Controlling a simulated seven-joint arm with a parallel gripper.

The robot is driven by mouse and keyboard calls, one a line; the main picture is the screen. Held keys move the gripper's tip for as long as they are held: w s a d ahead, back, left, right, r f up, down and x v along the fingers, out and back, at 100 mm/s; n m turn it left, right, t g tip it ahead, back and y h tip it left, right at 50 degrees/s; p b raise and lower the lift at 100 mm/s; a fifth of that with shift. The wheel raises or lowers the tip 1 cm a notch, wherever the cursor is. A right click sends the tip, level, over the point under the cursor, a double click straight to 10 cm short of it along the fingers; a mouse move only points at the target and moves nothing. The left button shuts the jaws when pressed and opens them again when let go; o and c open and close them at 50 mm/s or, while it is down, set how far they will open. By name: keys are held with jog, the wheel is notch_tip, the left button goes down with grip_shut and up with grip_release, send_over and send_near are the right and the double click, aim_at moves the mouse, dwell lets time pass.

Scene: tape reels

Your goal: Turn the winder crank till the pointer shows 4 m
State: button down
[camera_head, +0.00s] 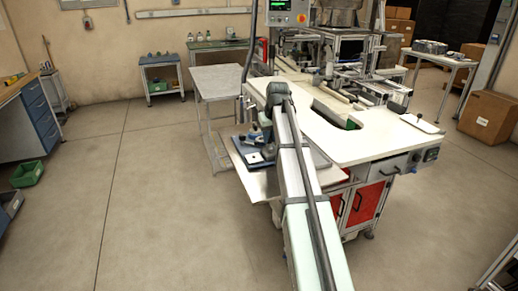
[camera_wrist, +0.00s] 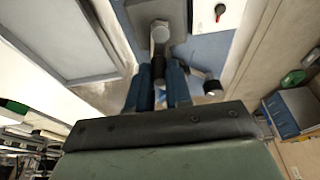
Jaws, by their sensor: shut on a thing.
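In the wrist view, my gripper (camera_wrist: 160,84) has its two blue fingers closed on either side of a dark upright grip (camera_wrist: 158,68), which looks like the crank handle. A grey metal round end (camera_wrist: 160,32) lies just beyond it, over a grey block. In the head view, the winder (camera_head: 252,138) stands on a blue base at the left end of the bench, partly hidden by my arm. A white plate (camera_wrist: 229,17) with a small red and black mark shows at the top of the wrist view. No scale or pointer reading can be made out.
A black round knob (camera_wrist: 213,87) sits close to the right of my fingers. A grey side table (camera_head: 222,80) stands behind the winder. The white bench top (camera_head: 365,146) extends to the right. Open floor lies to the left.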

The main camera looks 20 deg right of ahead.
jog(key=shift+s+d, duration=0.35)
jog(key=shift+d, duration=0.05)
jog(key=shift+f, duration=0.1)
jog(key=shift+s+d, duration=0.45)
jog(key=shift+s, duration=0.05)
jog(key=shift+s+d, duration=0.15)
jog(key=shift+s, duration=0.6)
jog(key=shift+s, duration=0.5)
dwell(0.4)
